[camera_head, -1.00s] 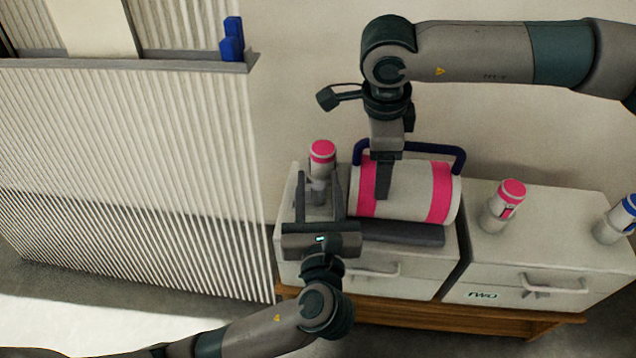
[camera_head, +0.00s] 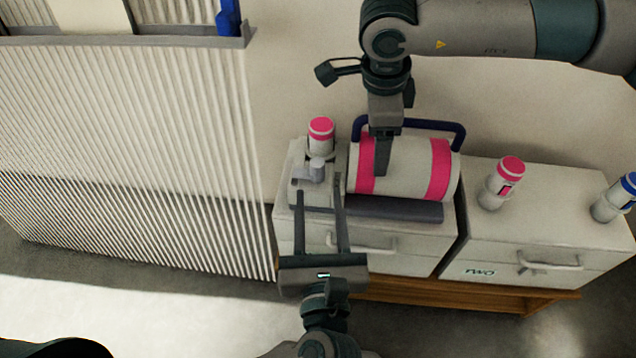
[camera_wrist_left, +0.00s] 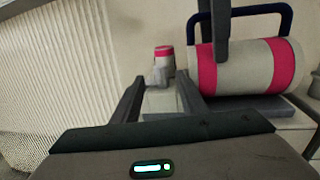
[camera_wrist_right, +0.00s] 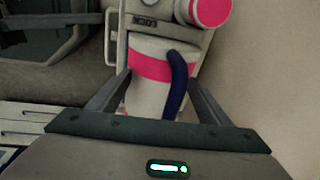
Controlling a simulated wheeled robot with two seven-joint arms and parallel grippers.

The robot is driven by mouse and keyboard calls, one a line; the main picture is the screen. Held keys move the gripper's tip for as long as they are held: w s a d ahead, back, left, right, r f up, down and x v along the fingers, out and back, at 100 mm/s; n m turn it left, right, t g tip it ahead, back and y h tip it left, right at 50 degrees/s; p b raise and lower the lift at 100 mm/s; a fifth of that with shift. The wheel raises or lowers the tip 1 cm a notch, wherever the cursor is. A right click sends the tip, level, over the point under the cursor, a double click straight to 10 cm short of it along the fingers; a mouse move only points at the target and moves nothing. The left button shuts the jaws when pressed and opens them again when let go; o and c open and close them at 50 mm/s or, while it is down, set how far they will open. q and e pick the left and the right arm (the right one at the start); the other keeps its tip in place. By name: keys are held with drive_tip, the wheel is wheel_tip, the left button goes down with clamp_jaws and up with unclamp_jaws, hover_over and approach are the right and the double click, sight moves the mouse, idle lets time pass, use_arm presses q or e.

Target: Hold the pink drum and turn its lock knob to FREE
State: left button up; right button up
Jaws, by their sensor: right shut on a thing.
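The pink drum (camera_head: 405,165), white with two pink bands and a navy handle (camera_head: 462,137), lies on its side in a grey cradle on the left cabinet. My right gripper (camera_head: 382,168) comes down from above and is shut on the drum's body; its fingers flank the drum in the right wrist view (camera_wrist_right: 158,95). The grey lock knob (camera_head: 316,168) stands on a plate left of the drum, its lever pointing left. A label there reads LOCK; which setting the knob is at I cannot tell. My left gripper (camera_head: 320,188) is open and empty, in front of the knob.
A pink-capped bottle (camera_head: 321,137) stands just behind the knob. Another pink-capped bottle (camera_head: 502,182) and a blue-capped one (camera_head: 615,198) stand on the right cabinet (camera_head: 545,238). A ribbed panel (camera_head: 130,160) stands at left. There is free room in front of the cabinets.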

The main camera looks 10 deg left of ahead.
use_arm(q)
drive_tip(key=shift+s+d, duration=0.15)
drive_tip(key=shift+s, duration=0.9)
use_arm(e)
drive_tip(key=shift+d, duration=0.1)
drive_tip(key=o, duration=2.1)
drive_tip(key=shift+o, duration=0.2)
use_arm(q)
drive_tip(key=shift+r+p, duration=1.35)
use_arm(e)
wheel_tip(320, 180, up, 17)
drive_tip(key=s+a, duration=0.1)
drive_tip(key=s, duration=0.1)
drive_tip(key=shift+s+a, duration=0.25)
drive_tip(key=shift+a, duration=0.05)
